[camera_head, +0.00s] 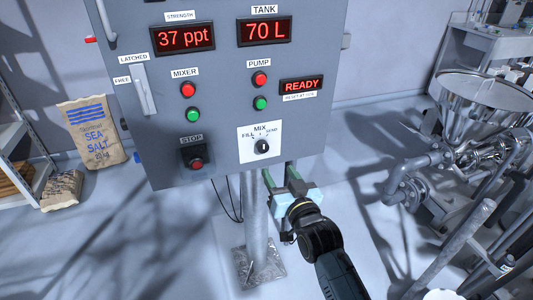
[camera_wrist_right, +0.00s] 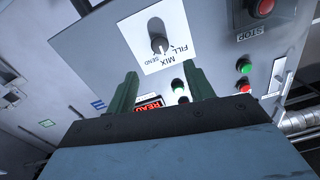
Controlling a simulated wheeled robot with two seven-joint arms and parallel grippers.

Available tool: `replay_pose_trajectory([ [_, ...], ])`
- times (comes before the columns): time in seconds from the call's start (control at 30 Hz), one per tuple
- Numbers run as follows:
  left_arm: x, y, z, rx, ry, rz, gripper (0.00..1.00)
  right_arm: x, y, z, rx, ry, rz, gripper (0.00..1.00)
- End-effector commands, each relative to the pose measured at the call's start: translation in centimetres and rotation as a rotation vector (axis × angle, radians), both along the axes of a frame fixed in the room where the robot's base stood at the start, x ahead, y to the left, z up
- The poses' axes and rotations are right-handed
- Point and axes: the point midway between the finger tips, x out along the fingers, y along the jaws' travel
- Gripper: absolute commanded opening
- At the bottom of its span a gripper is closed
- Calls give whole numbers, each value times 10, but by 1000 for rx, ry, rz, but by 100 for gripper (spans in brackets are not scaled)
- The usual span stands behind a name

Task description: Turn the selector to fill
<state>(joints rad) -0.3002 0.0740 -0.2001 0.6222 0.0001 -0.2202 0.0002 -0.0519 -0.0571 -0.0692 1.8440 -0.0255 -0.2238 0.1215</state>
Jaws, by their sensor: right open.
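The selector (camera_head: 262,147) is a dark knob on a white plate marked FILL at left, MIX at top and SEND at right. It sits low on the grey control panel (camera_head: 219,75). Its pointer seems to be up toward MIX. The selector (camera_wrist_right: 158,44) shows whole in the right wrist view, beyond the fingertips. My right gripper (camera_head: 279,171) is open and empty, just below and slightly right of the selector plate. In the wrist view its two green fingers (camera_wrist_right: 163,77) stand apart and touch nothing visible. My left gripper is out of view.
The STOP button (camera_head: 196,163) is left of the selector. Mixer and pump buttons are above it. A READY display (camera_head: 301,86) is at upper right. A metal post (camera_head: 255,215) stands below the panel. A steel hopper (camera_head: 478,105) with pipes is at right; a salt sack (camera_head: 92,132) is at left.

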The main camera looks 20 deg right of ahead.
Motion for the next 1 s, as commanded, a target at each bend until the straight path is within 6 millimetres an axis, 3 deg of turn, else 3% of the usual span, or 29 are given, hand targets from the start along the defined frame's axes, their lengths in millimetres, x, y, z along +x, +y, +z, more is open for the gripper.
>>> replay_pose_trajectory([
  [0.3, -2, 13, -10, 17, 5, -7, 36, 65, 4, 0, 0, -1, 1, 53],
  [0.5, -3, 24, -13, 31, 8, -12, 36, 90, 6, -1, 1, -1, 0, 53],
  [0.93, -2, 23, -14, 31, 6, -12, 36, 99, 6, -1, 0, 1, 0, 53],
  [1.0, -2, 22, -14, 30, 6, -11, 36, 99, 6, -1, 0, 1, 0, 45],
])
